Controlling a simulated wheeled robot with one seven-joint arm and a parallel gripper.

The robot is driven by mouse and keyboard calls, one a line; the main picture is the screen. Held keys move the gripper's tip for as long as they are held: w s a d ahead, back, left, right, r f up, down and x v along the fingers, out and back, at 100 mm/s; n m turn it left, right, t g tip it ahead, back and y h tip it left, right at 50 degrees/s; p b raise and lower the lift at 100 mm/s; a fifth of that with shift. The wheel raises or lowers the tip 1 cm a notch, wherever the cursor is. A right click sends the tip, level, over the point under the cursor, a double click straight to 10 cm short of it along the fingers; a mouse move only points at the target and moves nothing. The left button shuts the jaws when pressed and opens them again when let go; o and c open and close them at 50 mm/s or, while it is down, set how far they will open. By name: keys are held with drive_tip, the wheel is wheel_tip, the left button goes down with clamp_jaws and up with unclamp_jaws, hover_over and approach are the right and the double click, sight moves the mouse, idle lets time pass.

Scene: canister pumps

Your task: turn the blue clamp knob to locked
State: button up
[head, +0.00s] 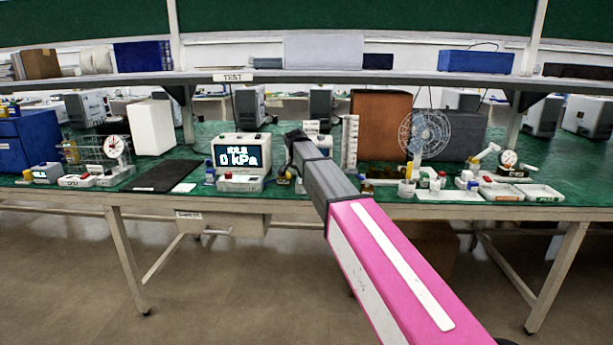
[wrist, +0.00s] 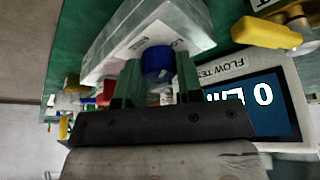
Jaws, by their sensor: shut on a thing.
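The blue clamp knob (wrist: 157,63) sits on the face of a white block (wrist: 186,28) in the wrist view. My gripper (wrist: 158,78) has one dark green finger on each side of the knob and is shut on it. Part of the knob's edge and the markings around it are hidden, so I cannot tell which way it is turned. In the head view my arm covers the knob and the fingers.
A display (wrist: 255,100) and a yellow-handled valve (wrist: 270,34) are close by on the right of the wrist view. In the head view, a 0 kPa display (head: 238,152) stands left of my arm on the green bench (head: 190,150). A vertical scale (head: 350,142) stands just right.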

drive_tip(key=m+g, duration=0.1)
drive_tip(key=m, duration=0.2)
drive_tip(key=m+g+h, duration=0.1)
drive_tip(key=m, duration=0.2)
drive_tip(key=shift+w+a, duration=0.1)
idle(0.5)
drive_tip(key=o, duration=0.9)
drive_tip(key=shift+h, duration=0.3)
